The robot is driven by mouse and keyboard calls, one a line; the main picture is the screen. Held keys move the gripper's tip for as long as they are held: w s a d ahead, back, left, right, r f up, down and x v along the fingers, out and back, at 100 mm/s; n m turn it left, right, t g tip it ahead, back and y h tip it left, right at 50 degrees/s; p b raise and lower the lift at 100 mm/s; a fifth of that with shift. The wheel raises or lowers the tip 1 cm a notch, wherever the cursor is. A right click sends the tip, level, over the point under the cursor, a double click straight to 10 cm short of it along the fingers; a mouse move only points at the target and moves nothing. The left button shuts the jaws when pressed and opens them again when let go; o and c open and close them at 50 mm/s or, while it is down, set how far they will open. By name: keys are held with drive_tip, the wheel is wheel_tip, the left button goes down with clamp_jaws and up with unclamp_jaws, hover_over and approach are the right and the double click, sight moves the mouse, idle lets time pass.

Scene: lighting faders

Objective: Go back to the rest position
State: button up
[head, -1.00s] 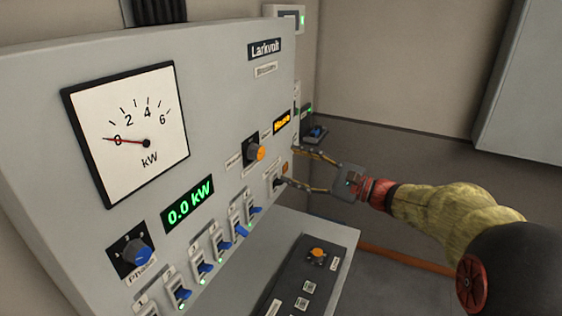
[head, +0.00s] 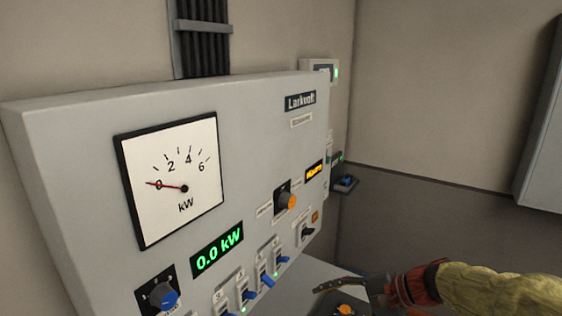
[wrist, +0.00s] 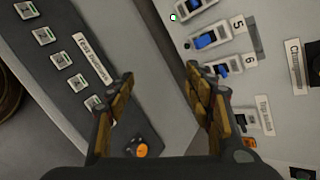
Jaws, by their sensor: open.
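My gripper (head: 345,287) is at the lower right of the head view, in front of the grey panel (head: 262,130) and above the sloping desk below it. In the wrist view my gripper (wrist: 162,76) has its two fingers spread wide with nothing between them. The fingers appear apart from the panel and its controls. One finger is partly hidden at the head view's bottom edge.
The panel carries a kW gauge (head: 175,180) with its needle at 0, a green 0.0 kW display (head: 217,248), an orange-tipped knob (head: 286,198) and blue switches (head: 267,277). An orange desk knob (wrist: 141,150) is near my gripper. Open floor lies right.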

drive_tip(key=s+d+n+h, duration=0.4)
drive_tip(key=s+n+h, duration=0.1)
drive_tip(key=s, duration=0.5)
drive_tip(key=s+d+n+h, duration=0.4)
drive_tip(key=s+h, duration=0.1)
drive_tip(key=s, duration=0.5)
drive_tip(key=r, duration=0.1)
drive_tip(key=s+a+r+n, duration=0.1)
drive_tip(key=a+r+n+t, duration=0.1)
drive_tip(key=shift+s+r, duration=0.25)
drive_tip(key=shift+r, duration=0.05)
drive_tip(key=c, duration=0.3)
